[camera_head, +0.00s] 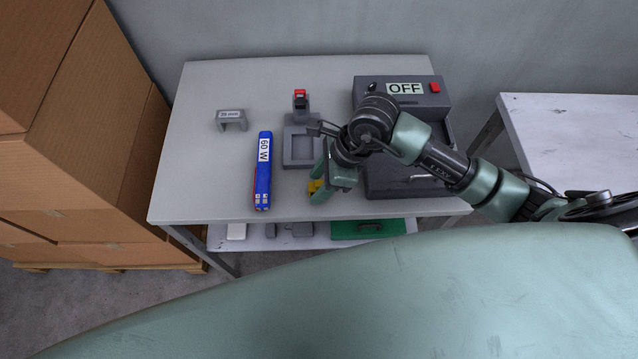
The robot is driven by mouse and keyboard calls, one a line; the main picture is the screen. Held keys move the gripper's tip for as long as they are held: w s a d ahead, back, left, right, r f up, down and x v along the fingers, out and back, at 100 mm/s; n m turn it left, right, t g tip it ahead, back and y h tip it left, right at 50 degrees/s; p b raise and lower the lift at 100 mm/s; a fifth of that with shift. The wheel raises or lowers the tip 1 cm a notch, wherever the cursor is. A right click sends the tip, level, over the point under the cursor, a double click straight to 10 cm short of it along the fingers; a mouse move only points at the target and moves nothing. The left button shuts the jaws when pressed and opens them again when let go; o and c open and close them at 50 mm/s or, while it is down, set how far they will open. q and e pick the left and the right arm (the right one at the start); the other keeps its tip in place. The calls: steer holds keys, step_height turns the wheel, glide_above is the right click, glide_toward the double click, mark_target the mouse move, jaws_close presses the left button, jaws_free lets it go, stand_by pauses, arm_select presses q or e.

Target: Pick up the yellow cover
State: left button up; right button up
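A small yellow piece (315,187), which looks like the yellow cover, shows near the front middle of the grey table. My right gripper (325,182) points down right at it and hides much of it. I cannot tell whether the fingers are closed on it or only around it, nor whether it touches the tabletop. My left gripper is not in view.
On the table (200,185) are a blue 60 W box (263,170), a grey bracket (231,119), a grey fixture with a red clamp (300,98) and a dark case labelled OFF (405,89). Cardboard boxes (85,150) stand left. A green item (367,229) lies below.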

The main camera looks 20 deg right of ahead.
mark_target(319, 183)
jaws_close()
step_height(319, 183, up, 20)
steer(key=b, duration=0.1)
stand_by(0.4)
